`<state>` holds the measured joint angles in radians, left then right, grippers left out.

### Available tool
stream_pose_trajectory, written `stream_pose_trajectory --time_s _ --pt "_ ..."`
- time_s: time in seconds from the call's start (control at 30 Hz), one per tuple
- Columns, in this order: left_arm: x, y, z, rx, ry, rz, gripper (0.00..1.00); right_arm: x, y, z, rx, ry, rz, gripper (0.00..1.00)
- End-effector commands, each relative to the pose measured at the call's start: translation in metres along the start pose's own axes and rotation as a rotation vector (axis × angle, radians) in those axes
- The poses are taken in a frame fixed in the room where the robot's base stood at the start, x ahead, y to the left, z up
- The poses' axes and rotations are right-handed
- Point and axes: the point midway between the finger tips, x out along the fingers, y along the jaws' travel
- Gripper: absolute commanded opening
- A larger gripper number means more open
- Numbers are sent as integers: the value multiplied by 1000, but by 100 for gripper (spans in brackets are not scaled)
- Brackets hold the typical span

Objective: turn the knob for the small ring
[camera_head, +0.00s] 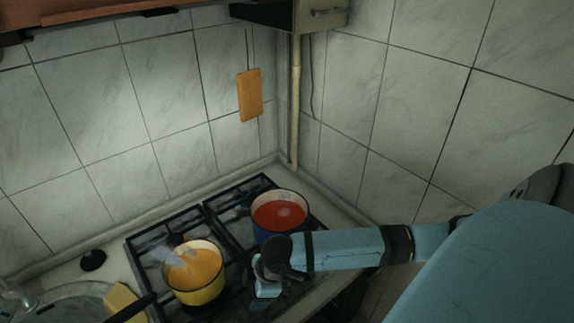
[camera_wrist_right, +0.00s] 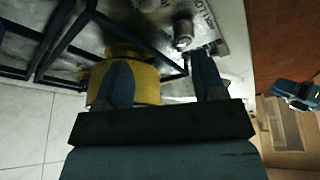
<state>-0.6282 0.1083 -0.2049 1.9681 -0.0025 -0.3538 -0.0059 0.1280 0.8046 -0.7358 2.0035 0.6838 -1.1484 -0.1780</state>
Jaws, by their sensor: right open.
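A small metal knob (camera_wrist_right: 183,32) sticks out of the worn stove panel (camera_wrist_right: 225,40) in the right wrist view. My right gripper (camera_wrist_right: 163,80) is open, with its two blue fingers apart, and the knob shows past the gap between them, nearer the right finger. I see no contact with the knob. In the head view my right gripper (camera_head: 266,288) is low at the stove's front, in front of the red-filled pot; the knobs there are hidden. I cannot tell which knob serves the small ring. My left gripper is not in view.
A yellow pot (camera_head: 203,291) and a blue pot with red contents (camera_head: 283,228) stand on the black grates (camera_head: 225,213). The yellow pot also shows behind the left finger in the right wrist view (camera_wrist_right: 146,88). A sink (camera_head: 68,303) lies at the left.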

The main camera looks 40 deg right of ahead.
Motion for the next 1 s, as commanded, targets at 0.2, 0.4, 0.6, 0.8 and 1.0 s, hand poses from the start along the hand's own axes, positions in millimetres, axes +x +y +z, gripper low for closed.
stream_pose_trajectory --time_s 0.2,0.4,0.6,0.8,1.0 --pt "0 -4 3 -1 -9 -6 43 -49 45 47 -72 -265 -37 64" --pt "1 -5 0 -2 -5 -8 43 -67 56 65 -81 -355 -59 64" --pt "2 -4 -4 -2 3 -5 43 -55 55 71 -79 -360 -63 64" --pt "9 -1 3 6 11 -1 43 -20 54 84 -80 -360 -61 64" --pt "20 -1 24 33 17 15 43 12 52 95 -81 -357 -59 64"
